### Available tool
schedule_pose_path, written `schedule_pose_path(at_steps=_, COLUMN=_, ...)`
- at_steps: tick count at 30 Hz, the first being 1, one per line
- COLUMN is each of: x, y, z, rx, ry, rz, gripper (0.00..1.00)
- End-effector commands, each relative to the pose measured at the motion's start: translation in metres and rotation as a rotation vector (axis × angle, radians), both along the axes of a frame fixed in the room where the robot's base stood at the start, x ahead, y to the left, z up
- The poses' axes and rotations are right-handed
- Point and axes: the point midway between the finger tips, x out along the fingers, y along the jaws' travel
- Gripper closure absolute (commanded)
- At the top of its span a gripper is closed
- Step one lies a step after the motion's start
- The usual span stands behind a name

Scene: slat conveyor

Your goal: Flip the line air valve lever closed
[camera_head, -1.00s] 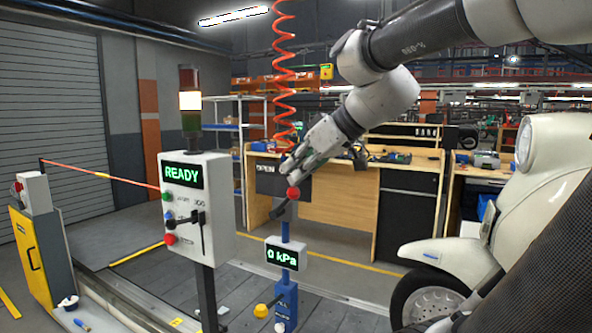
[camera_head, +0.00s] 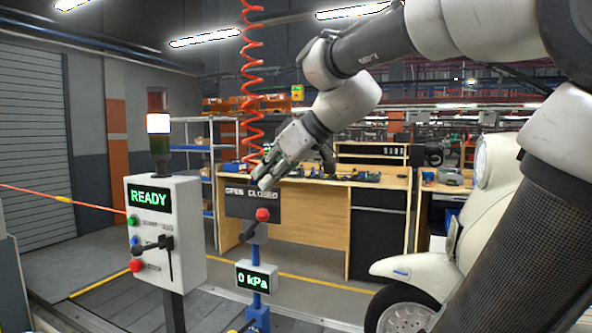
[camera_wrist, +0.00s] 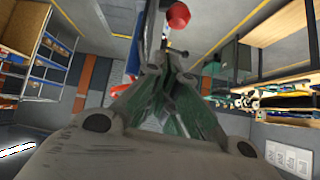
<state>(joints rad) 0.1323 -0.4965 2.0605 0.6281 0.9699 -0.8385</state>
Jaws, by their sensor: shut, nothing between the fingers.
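The line air valve stands on a blue post (camera_head: 257,281). The gauge (camera_head: 257,277) on the post reads 0 kPa. My gripper (camera_head: 262,182) is shut and empty, above the red ball, with a small gap in the head view. In the wrist view the red ball (camera_wrist: 178,15) is at the top, beyond my fingertips (camera_wrist: 160,55).
A white control box (camera_head: 190,235) showing READY, with a black handle, stands left of the valve. A wooden workbench (camera_head: 310,230) is behind. A cream vehicle (camera_head: 435,268) is at the right. A coiled red hose (camera_head: 252,90) hangs above.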

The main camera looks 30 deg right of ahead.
Motion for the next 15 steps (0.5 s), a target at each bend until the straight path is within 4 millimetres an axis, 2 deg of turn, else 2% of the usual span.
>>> schedule_pose_path(at_steps=3, x=-0.02, y=-0.015, z=0.008, rx=0.0, ry=-0.006, rz=-0.01, gripper=1.0)
schedule_pose_path(at_steps=9, x=-0.046, y=-0.032, z=0.017, rx=0.001, ry=-0.008, rz=-0.008, gripper=1.0)
schedule_pose_path(at_steps=15, x=-0.06, y=-0.041, z=0.02, rx=0.002, ry=-0.006, rz=-0.005, gripper=1.0)
